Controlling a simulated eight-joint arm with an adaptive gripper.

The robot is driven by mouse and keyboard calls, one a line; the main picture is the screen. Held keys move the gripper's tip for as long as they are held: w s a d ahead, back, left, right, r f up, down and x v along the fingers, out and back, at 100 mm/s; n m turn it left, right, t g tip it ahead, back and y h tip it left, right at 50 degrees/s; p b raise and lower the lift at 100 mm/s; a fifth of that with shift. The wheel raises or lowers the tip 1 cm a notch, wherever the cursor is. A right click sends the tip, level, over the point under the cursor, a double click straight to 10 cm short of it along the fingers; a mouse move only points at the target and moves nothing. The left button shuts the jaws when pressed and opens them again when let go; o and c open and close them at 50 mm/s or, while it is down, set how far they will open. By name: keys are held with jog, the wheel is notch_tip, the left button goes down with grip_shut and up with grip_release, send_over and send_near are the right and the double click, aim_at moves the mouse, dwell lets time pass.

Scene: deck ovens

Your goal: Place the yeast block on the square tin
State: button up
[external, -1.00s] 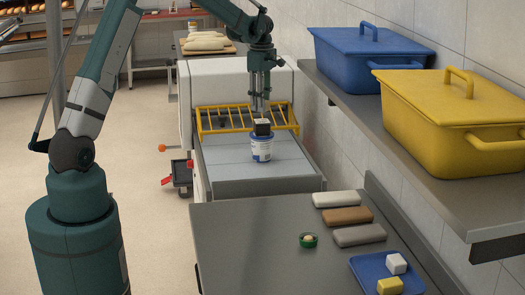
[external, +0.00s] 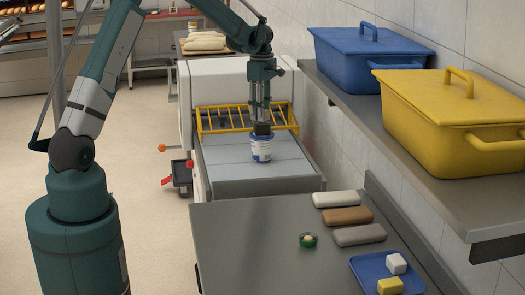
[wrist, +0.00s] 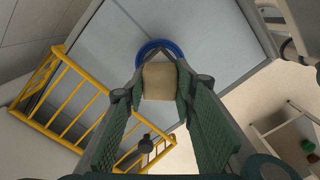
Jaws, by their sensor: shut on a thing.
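The can's blue rim (wrist: 160,45) shows behind the block. I cannot make out a square tin in either view.
A yellow rack (external: 225,120) lies close behind the can. The near counter holds several wrapped bars, including a brown one (external: 347,216), a green round item (external: 308,240) and a blue tray (external: 366,268) with white and yellow cubes. Lidded bins stand on the right shelf (external: 455,205).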

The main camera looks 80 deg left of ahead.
jog(key=shift+f, duration=0.1)
jog(key=o, duration=0.9)
notch_tip(320, 180, up, 12)
jog(key=shift+r, duration=0.15)
dwell(0.8)
